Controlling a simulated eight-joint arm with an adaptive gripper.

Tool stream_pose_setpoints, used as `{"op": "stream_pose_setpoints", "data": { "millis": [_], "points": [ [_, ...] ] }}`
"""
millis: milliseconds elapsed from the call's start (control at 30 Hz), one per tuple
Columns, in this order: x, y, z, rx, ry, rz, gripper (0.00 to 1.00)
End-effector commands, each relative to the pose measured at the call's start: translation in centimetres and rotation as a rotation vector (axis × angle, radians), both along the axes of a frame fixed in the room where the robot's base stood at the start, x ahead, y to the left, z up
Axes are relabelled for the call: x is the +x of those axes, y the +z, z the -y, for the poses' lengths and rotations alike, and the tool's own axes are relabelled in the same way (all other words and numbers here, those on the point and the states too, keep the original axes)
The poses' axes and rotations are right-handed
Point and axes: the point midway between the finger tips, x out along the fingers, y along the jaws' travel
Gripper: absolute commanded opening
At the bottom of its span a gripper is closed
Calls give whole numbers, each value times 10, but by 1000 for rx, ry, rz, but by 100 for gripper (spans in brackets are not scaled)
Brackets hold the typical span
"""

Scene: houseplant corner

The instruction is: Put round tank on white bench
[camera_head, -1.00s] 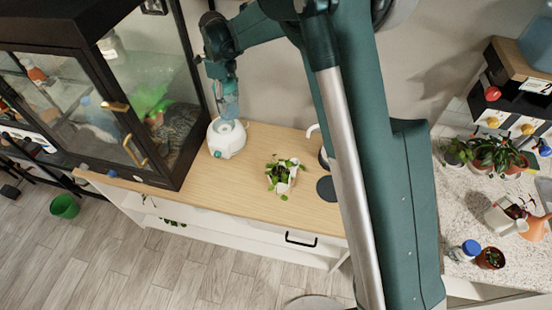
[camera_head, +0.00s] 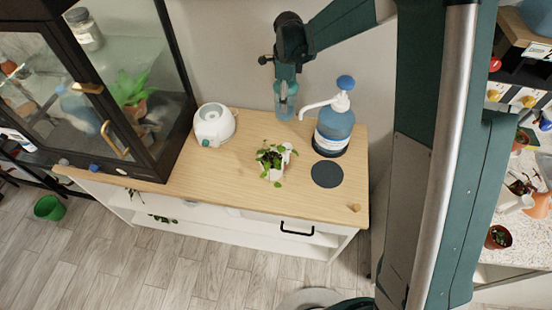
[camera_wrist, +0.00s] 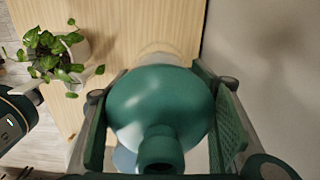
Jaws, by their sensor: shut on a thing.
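The round tank (camera_wrist: 160,105) is a teal dome with a short neck, seen close up in the wrist view. My gripper (camera_head: 285,106) is shut on it, with a finger on each side. In the head view the hold is small, and the tank is hard to separate from the fingers. It appears above the rear part of a bench with a white body (camera_head: 262,232) and a wooden top (camera_head: 225,175). A white round base (camera_head: 214,125) with an open top stands left of my gripper, apart from it.
A potted plant (camera_head: 273,160) stands mid-bench. A blue pump bottle (camera_head: 334,128) and a dark round mat (camera_head: 327,174) are to its right. A black glass cabinet (camera_head: 150,140) occupies the left end. A speckled counter (camera_head: 500,261) is at right. Bare wood lies around the plant.

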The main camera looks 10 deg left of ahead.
Motion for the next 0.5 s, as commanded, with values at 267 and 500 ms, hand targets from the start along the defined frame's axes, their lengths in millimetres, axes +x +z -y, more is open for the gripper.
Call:
{"op": "stream_pose_setpoints", "data": {
  "millis": [267,500],
  "points": [
    [0,-2,9,0,1,0,37],
    [0,-3,8,0,1,0,37]
  ]
}}
